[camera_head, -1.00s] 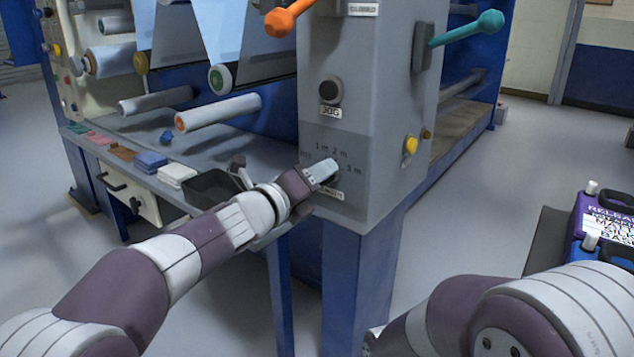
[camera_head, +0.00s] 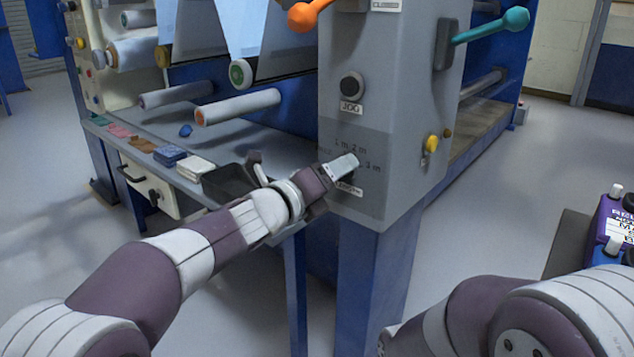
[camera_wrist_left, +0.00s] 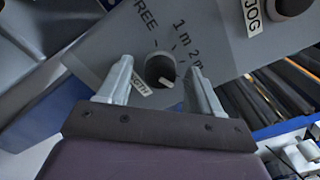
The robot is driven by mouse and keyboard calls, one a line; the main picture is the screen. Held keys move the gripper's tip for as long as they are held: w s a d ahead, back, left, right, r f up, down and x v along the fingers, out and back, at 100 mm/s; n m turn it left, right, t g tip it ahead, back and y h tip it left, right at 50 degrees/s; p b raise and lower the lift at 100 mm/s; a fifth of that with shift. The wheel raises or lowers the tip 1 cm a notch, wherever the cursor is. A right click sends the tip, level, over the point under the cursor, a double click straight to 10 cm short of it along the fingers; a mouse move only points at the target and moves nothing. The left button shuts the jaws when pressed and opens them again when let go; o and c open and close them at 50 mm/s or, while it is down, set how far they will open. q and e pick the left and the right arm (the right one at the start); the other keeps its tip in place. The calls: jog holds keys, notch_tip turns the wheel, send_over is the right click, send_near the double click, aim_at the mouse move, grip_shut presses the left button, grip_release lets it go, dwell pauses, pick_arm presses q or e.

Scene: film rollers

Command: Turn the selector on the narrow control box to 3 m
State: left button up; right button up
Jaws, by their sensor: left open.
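The narrow grey control box (camera_head: 395,130) stands in the middle of the head view. Its selector (camera_wrist_left: 158,69), a round dark knob with a white pointer mark, shows in the left wrist view; the gripper covers it in the head view. The mark points to the lower right of that view, past 2 m and towards the right finger. My right gripper is out of view.
A JOG button (camera_head: 351,86) sits above the selector. An orange-knobbed lever (camera_head: 304,16), a teal lever (camera_head: 490,25) and a yellow button (camera_head: 432,143) stick out from the box. A black tray (camera_head: 230,183) lies on the shelf left of it. Purple-blue equipment (camera_head: 610,222) stands far right.

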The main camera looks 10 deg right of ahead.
pick_arm(q)
jog(key=p+v, duration=0.3)
jog(key=v, duration=0.9)
jog(key=shift+d, duration=0.1)
